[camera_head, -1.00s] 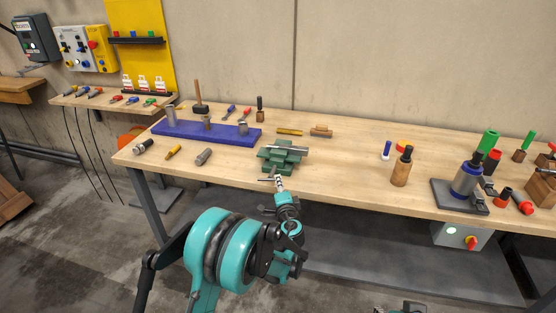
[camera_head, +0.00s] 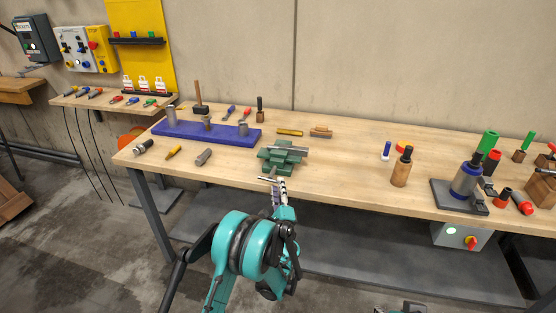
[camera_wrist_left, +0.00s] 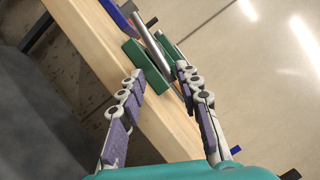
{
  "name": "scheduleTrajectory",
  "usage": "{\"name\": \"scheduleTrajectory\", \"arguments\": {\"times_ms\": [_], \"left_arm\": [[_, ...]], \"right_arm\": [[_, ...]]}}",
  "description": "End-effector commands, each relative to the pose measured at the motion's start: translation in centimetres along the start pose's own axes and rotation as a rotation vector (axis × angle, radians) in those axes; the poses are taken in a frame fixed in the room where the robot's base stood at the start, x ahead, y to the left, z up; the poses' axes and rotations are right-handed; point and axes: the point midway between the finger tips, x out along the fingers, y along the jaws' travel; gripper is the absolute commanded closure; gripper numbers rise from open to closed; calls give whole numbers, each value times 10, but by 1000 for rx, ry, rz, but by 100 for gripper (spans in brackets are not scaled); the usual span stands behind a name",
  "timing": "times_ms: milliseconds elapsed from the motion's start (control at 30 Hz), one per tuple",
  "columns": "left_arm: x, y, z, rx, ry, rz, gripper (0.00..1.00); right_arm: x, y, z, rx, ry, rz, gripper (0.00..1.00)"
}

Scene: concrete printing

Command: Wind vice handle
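The green vice (camera_head: 283,157) sits near the front edge of the wooden workbench, with a bright metal bar across its top. It also shows in the left wrist view (camera_wrist_left: 148,66), where a long silver rod (camera_wrist_left: 153,45) crosses it. A small bar, seemingly the vice handle (camera_head: 267,178), shows at the vice's front. My left gripper (camera_head: 279,184) is just in front of the vice, at the bench edge. In the wrist view its two fingers (camera_wrist_left: 160,73) are apart, with the rod's lower end between their tips. Contact cannot be made out. My right gripper's fingers are not visible.
A blue block with metal cylinders (camera_head: 205,133) lies left of the vice. A wooden-handled tool (camera_head: 401,168) and a blue-and-silver device (camera_head: 466,181) stand to the right.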

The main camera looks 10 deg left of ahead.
Motion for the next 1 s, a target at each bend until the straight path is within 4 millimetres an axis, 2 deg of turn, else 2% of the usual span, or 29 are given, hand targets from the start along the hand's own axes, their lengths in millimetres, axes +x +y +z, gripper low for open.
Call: {"name": "scheduleTrajectory", "arguments": {"times_ms": [200,600,1000], "left_arm": [[-3,1,1,-4,2,2,74],[-40,0,17,-4,1,2,74],[-41,0,17,-4,1,2,74]], "right_arm": [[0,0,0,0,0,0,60],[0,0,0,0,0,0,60],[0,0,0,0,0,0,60]]}}
